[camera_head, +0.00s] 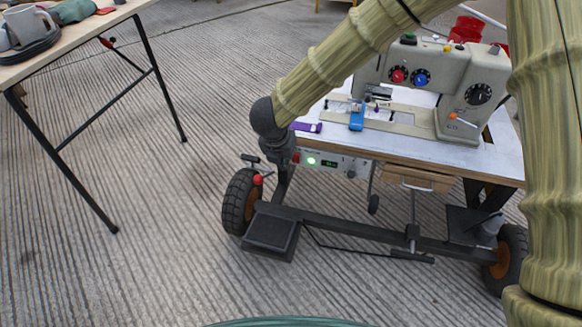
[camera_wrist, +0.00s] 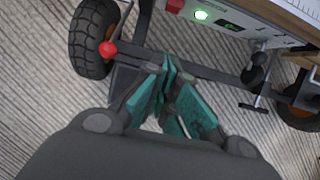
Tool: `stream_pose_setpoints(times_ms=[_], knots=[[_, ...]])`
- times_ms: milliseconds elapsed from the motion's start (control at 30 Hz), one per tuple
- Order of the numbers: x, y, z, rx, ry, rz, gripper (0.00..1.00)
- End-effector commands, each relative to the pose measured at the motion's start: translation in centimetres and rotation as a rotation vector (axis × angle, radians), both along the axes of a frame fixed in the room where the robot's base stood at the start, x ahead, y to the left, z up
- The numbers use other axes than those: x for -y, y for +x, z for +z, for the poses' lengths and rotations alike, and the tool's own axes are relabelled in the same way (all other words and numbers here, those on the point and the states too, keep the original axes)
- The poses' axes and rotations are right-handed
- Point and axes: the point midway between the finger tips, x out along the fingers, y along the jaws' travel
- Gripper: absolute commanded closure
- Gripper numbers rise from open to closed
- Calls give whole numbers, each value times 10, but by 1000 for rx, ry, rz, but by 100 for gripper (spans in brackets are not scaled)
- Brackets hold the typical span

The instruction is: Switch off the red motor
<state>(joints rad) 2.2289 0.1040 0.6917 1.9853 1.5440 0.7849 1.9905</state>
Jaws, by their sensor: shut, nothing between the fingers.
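A grey control box (camera_head: 335,164) hangs under the front edge of a sewing table. It has a lit green light (camera_head: 310,161), a small display and a knob. A red switch (camera_head: 296,157) at its left end is partly behind my arm; it also shows at the top of the wrist view (camera_wrist: 174,5). My gripper (camera_wrist: 170,68) has teal fingers, shut and empty, below the box in the wrist view. In the head view, its fingers are hard to make out beside the box's left end. A red object (camera_head: 466,28) stands behind the sewing machine; I cannot tell whether it is the motor.
The sewing machine (camera_head: 450,90) stands on the white tabletop (camera_head: 440,155). The cart has black wheels (camera_head: 240,200) and a red-knobbed lever (camera_head: 258,180).

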Motion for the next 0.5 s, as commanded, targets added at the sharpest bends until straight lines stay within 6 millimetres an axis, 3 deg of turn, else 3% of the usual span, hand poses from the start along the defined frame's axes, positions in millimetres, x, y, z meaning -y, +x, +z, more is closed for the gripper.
stream_pose_setpoints(times_ms=[367, 500], knots=[[-1, 0, 0, 0, 4, -7, 100], [0, 2, -8, -1, 3, -6, 100]])
